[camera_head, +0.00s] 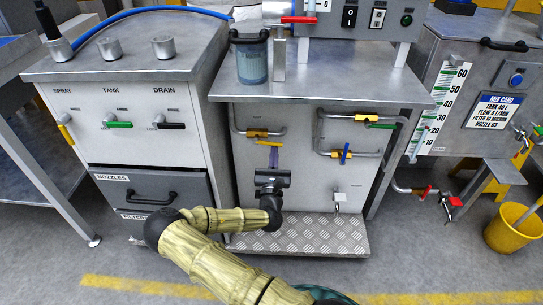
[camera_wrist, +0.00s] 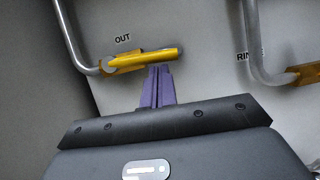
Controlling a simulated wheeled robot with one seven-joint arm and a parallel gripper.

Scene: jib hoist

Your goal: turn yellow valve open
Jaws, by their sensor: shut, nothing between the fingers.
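The yellow valve handle (camera_wrist: 150,56) lies nearly level in the wrist view, under the label OUT, over a brass-coloured valve body (camera_wrist: 121,69) on a bent grey pipe. In the head view the yellow handle (camera_head: 267,143) shows on the left of the middle cabinet's front. My gripper (camera_wrist: 159,69) has its purple fingers shut together with nothing between them. The fingertips are just below the right part of the handle; I cannot tell whether they touch it. In the head view my gripper (camera_head: 273,150) points up at the handle from below.
A small tap (camera_head: 338,198) sits lower right. A tread-plate step (camera_head: 315,236) juts out below the panel.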

